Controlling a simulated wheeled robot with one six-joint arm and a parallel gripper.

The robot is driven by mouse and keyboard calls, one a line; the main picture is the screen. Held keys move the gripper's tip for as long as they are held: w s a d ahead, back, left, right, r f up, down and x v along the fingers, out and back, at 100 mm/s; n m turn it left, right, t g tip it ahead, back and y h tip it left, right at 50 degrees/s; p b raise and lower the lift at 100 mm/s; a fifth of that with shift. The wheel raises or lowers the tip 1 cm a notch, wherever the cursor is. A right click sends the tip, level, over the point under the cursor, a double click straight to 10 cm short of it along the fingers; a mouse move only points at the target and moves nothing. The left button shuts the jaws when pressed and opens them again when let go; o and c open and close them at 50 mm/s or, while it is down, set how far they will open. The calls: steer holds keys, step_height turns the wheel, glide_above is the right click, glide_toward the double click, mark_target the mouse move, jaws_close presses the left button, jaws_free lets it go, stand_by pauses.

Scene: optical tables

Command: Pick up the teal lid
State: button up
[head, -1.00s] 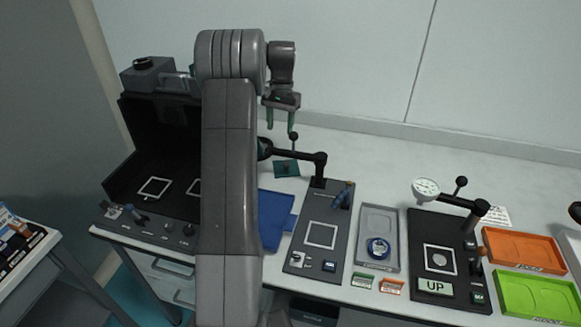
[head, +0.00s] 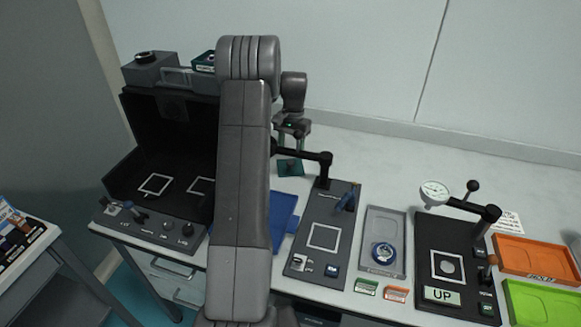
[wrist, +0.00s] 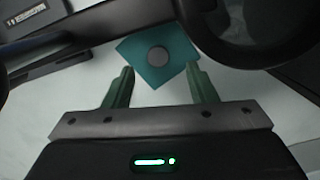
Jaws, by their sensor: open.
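The teal lid (head: 290,168) is a small flat square lying on the white table, behind the black post arm of the middle dark panel. In the wrist view the teal lid (wrist: 180,50) shows a round grey knob (wrist: 158,57) at its middle. My gripper (head: 291,143) is above the lid in the head view and partly hides what is behind it. In the wrist view my gripper (wrist: 160,70) is open and empty, with its two green fingers apart on either side of the lid's near corner.
A black horizontal arm on a post (head: 325,168) stands close to the lid. A blue tray (head: 284,215) lies nearer, partly behind my arm. The white table behind is clear.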

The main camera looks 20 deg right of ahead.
mark_target(291, 162)
steer(key=shift+s+a+f+p, duration=0.1)
steer(key=shift+s+f+p, duration=0.1)
steer(key=shift+f, duration=1)
steer(key=shift+s+f+p, duration=0.1)
steer(key=shift+f+p, duration=0.05)
steer(key=shift+f, duration=1)
steer(key=c, duration=1.1)
